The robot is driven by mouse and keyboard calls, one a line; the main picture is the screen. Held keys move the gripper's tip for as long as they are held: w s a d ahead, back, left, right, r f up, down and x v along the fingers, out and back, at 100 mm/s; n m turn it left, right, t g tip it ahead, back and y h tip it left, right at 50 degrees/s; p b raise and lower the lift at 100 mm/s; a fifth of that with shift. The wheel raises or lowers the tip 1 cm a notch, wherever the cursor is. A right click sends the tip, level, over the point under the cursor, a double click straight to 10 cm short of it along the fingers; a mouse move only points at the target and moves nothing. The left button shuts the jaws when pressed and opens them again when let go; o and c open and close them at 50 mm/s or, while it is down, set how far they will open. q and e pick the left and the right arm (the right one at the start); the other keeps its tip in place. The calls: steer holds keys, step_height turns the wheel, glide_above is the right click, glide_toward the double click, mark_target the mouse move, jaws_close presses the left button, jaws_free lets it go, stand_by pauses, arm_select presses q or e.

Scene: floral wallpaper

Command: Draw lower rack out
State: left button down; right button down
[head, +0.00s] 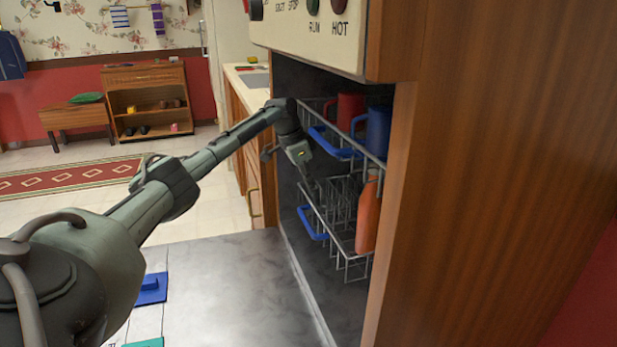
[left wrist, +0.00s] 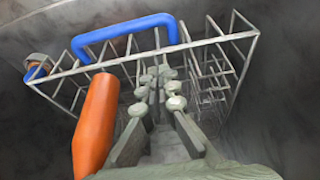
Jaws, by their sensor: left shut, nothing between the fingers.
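The lower rack (head: 347,243) is a wire basket inside the dishwasher, with a blue handle (head: 312,222) on its front. My left gripper (head: 316,190) reaches into the dishwasher from the left and is at the lower rack, above and beside its handle. In the left wrist view the gripper (left wrist: 165,75) is shut and empty, its fingers in front of the rack's wires. There the blue handle (left wrist: 125,32) lies up and left of the fingertips, apart from them. Whether the fingers touch the wires I cannot tell. My right gripper is not in view.
An orange bottle (head: 368,217) stands in the lower rack. The upper rack (head: 370,155), with its own blue handle (head: 335,146), holds a red mug (head: 350,108) and a blue mug (head: 378,128). The open door (head: 235,285) lies flat; its visible grey surface is mostly clear.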

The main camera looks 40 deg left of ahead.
arm_select(q)
steer(key=shift+x, duration=2.05)
steer(key=shift+a, duration=0.1)
